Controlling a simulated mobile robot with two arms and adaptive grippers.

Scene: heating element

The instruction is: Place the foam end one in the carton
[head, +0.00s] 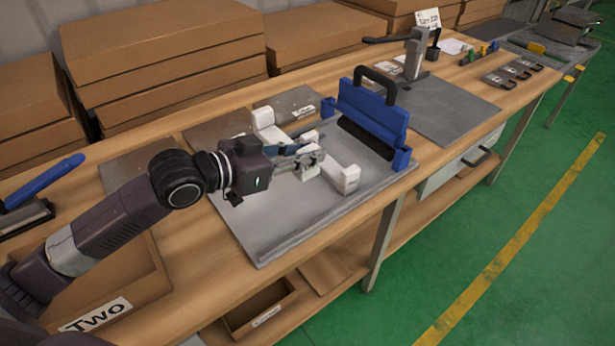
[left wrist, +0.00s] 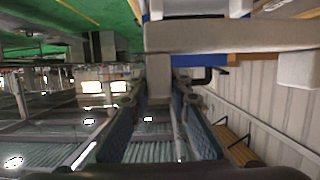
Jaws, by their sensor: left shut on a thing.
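My left gripper (head: 312,160) is shut on a white foam end (head: 345,178), a long bar with blocks, held over a grey mat (head: 275,235). The fingers hide part of it in the head view. In the left wrist view the pale foam bar (left wrist: 230,36) runs across the fingertips (left wrist: 172,88). An open brown carton-like box labelled "Two" (head: 105,281) lies at the lower left, partly under my left arm. Which box is the task's carton, I cannot tell. My right gripper is not in view.
A blue frame with a black handle (head: 372,112) stands at the mat's right end, close to the foam. Brown cardboard boxes (head: 165,50) are stacked along the back. A blue-handled tool (head: 42,182) is at the left. A grey lever device (head: 416,55) stands farther right.

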